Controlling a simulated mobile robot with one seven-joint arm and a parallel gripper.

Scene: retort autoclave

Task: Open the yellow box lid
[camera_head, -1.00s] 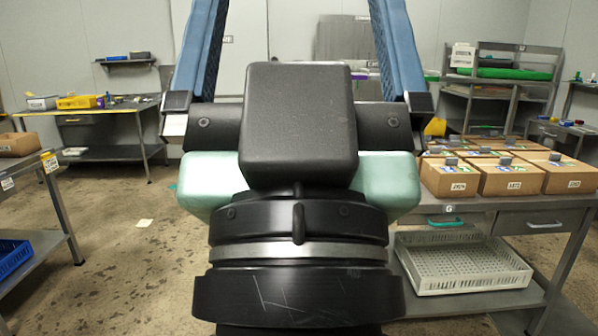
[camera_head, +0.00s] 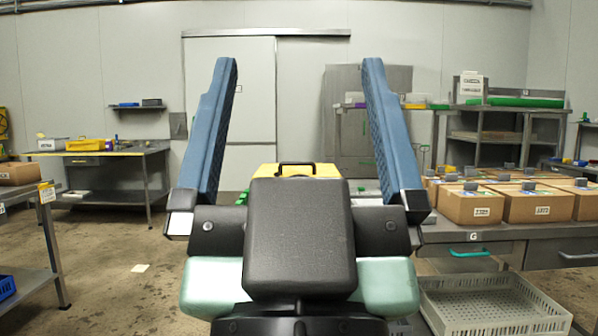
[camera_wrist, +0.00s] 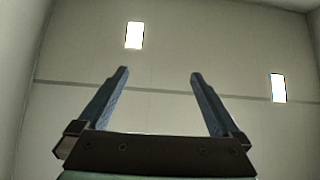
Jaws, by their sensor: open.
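A yellow box with a black handle on top (camera_head: 297,170) shows in the head view, straight ahead beyond my gripper. Only its upper part is visible; my gripper's body hides the rest, and I cannot tell what it rests on. My gripper (camera_head: 298,75) is raised in front of the camera with its two blue fingers wide apart and nothing between them. It also shows open and empty in the wrist view (camera_wrist: 160,75), against a bare wall with two bright panels. The gripper is apart from the box.
A table at right (camera_head: 480,235) holds several cardboard boxes (camera_head: 545,203), with a white crate (camera_head: 490,305) beneath. A table at left (camera_head: 110,155) carries a yellow bin (camera_head: 85,145). A shelf table (camera_head: 30,240) stands at the left edge.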

